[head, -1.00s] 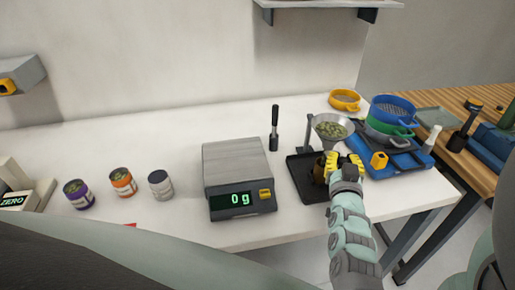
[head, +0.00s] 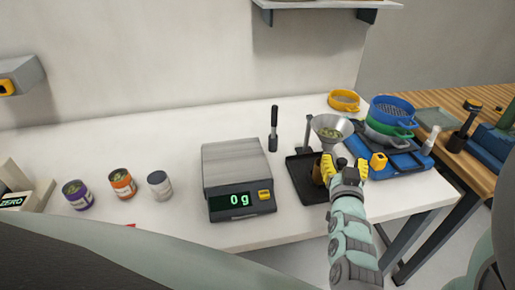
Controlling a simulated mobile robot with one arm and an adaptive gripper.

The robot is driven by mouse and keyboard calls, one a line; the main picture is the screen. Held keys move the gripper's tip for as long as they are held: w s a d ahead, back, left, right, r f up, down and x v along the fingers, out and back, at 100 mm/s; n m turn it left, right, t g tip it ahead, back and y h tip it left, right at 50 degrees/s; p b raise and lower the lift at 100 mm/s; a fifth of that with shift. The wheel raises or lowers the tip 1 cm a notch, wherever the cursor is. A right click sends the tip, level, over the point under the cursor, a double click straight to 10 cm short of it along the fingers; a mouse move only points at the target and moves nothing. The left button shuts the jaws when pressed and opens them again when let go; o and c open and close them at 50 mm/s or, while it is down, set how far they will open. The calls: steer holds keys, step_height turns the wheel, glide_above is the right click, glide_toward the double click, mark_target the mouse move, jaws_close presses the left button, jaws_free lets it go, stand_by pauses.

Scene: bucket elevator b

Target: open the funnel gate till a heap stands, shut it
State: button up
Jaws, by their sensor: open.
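The metal funnel (head: 344,124) sits on a stand with a dark post (head: 308,136). A little green-brown grain (head: 331,132) lies low inside it. A black tray (head: 305,184) is under the funnel, with a brown cup-like thing (head: 317,172) on it, partly hidden by my gripper. My gripper (head: 345,164) has its yellow fingers spread apart, just below and in front of the funnel. The funnel's gate and spout are hidden behind my gripper, and I cannot see whether a heap stands beneath.
The scale (head: 237,168) reads 0 g left of the tray. A black-handled tool (head: 274,128) stands behind it. Blue and green sieves (head: 392,112) and a blue tray (head: 412,163) are close on the right. Cans (head: 122,184) stand at left, with free table between.

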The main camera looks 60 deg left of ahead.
steer(key=v, duration=1)
steer(key=shift+s+d, duration=0.25)
steer(key=shift+s, duration=0.05)
steer(key=shift+r, duration=0.1)
